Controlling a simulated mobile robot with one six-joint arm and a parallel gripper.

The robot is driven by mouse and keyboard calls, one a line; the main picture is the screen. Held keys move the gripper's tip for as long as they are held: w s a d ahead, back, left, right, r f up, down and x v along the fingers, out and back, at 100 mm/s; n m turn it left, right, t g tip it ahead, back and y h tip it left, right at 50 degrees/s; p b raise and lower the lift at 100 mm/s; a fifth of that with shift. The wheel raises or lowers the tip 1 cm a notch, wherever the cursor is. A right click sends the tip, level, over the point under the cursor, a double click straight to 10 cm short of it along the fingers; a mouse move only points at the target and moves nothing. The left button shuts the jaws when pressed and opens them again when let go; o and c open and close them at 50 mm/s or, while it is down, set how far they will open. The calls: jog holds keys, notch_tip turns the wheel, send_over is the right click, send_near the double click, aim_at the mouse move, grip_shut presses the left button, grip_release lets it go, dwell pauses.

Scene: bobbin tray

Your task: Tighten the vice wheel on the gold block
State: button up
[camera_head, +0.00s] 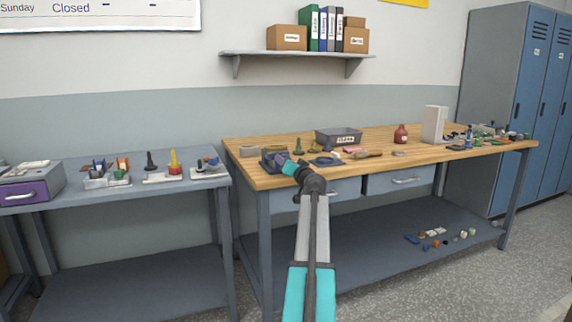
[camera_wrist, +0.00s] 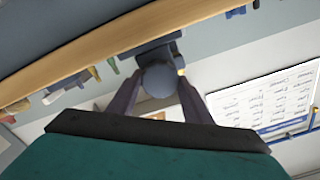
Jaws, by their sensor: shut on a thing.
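The dark blue-grey vice (camera_head: 268,159) stands at the front left corner of the wooden workbench. My gripper (camera_head: 286,163) reaches it from the front right. In the wrist view, the round blue-grey vice wheel (camera_wrist: 160,80) sits between the two dark fingers of my gripper (camera_wrist: 160,92), which is shut on it. The vice body (camera_wrist: 150,54) shows behind the wheel. A small yellow-gold patch (camera_wrist: 181,72) shows beside the wheel; I cannot tell how the gold block sits in the jaws. In the head view the block is too small to make out.
The workbench (camera_head: 440,149) carries a grey bin (camera_head: 338,136), a red bottle (camera_head: 401,134) and several small tools close to the vice. A grey table (camera_head: 205,189) with small trays stands to the left.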

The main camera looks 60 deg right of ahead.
jog(key=o, duration=1)
jog(key=shift+o, duration=0.2)
jog(key=v, duration=1.4)
jog(key=shift+p, duration=0.4)
jog(key=shift+w, duration=0.1)
